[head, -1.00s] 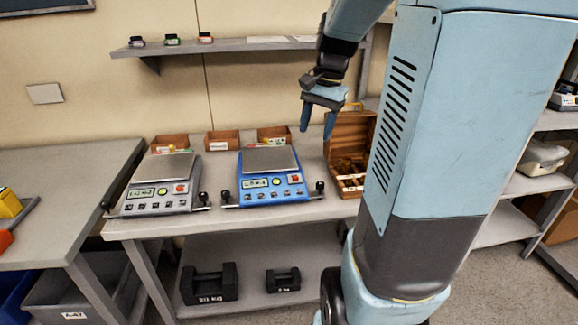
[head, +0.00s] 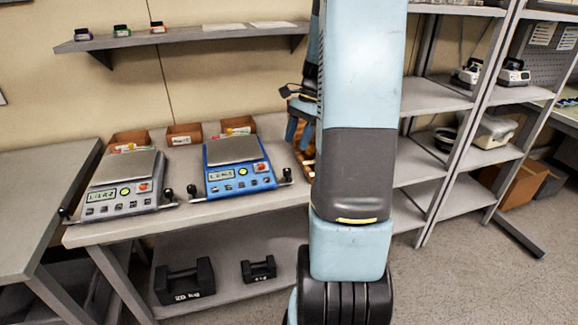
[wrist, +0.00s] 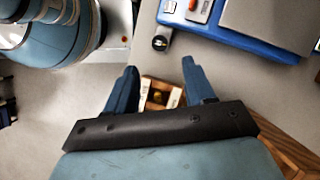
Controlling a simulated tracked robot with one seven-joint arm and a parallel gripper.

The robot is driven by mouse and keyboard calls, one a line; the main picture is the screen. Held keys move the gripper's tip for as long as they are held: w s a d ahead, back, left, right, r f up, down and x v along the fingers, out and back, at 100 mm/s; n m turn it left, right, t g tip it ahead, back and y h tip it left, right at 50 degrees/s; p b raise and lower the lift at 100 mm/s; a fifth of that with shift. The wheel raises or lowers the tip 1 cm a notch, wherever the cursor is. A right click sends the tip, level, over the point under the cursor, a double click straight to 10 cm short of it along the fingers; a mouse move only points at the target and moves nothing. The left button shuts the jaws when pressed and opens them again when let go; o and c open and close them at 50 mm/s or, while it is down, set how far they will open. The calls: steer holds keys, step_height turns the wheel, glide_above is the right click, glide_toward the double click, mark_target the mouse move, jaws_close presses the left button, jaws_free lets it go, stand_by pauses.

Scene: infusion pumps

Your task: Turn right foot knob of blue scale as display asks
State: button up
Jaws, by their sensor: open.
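The blue scale (head: 240,178) sits on the table, with a silver pan, a small display (head: 221,174) and a red button on its front. The display's text is too small to read surely. A black foot knob (head: 287,174) sticks out at its front right and another at its front left. In the wrist view the blue scale (wrist: 255,30) is at the top, with a black knob (wrist: 160,43) beside it. My gripper (wrist: 155,75) is open and empty, above the table to the right of the scale. In the head view my gripper (head: 298,130) is partly hidden by my arm.
A grey scale (head: 125,185) stands left of the blue one. Small cardboard bins (head: 185,135) line the back. A wooden box, mostly hidden in the head view, lies under my gripper in the wrist view (wrist: 160,95). Black weights (head: 185,281) sit on the lower shelf.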

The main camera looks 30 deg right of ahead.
mark_target(287, 170)
steer(key=x, duration=0.9)
steer(key=shift+f, duration=0.2)
jaws_close()
